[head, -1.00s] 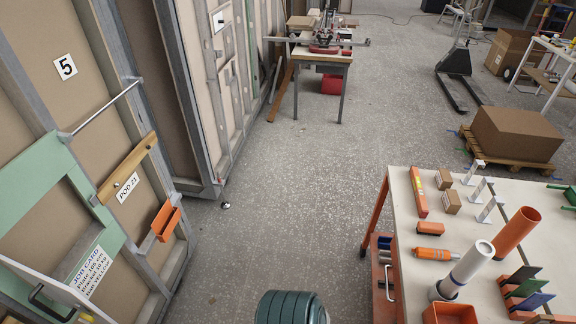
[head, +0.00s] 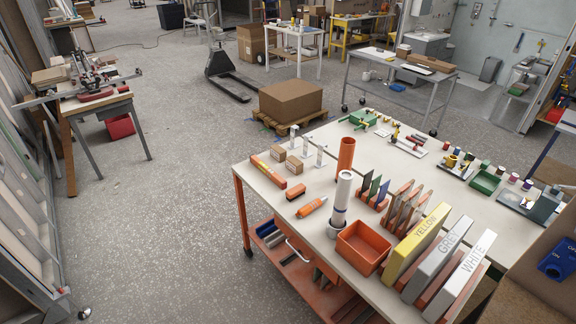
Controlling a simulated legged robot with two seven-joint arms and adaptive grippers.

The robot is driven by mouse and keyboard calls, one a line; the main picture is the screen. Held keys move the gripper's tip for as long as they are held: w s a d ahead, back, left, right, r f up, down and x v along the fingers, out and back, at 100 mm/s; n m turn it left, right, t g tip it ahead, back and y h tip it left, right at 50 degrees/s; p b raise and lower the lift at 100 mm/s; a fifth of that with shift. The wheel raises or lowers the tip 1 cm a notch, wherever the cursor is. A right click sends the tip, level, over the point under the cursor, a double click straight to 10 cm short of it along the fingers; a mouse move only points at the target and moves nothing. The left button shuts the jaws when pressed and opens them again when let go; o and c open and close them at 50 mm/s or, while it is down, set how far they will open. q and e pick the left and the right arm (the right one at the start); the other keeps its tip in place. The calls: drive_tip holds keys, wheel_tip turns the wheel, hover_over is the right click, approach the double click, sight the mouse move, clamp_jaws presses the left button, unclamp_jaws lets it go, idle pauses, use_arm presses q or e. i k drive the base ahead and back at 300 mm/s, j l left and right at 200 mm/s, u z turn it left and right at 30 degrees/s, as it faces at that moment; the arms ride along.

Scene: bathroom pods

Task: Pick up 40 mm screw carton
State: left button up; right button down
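Two small brown cartons stand side by side near the far left edge of the white-topped workbench (head: 258,170). The farther carton (head: 278,153) and the nearer carton (head: 294,165) look alike. Their labels are too small to read, so I cannot tell which is the 40 mm one. Small white upright holders (head: 307,143) stand just behind them. Neither of my grippers is in view.
A long orange box (head: 268,171), an orange block (head: 295,191), an orange tube (head: 313,206) and a white cylinder (head: 341,200) are near the cartons. An orange bin (head: 362,247) and binders (head: 417,245) are closer. Open floor (head: 150,230) lies left of the bench.

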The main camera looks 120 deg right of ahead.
sight(293, 164)
drive_tip(key=z, duration=2.2)
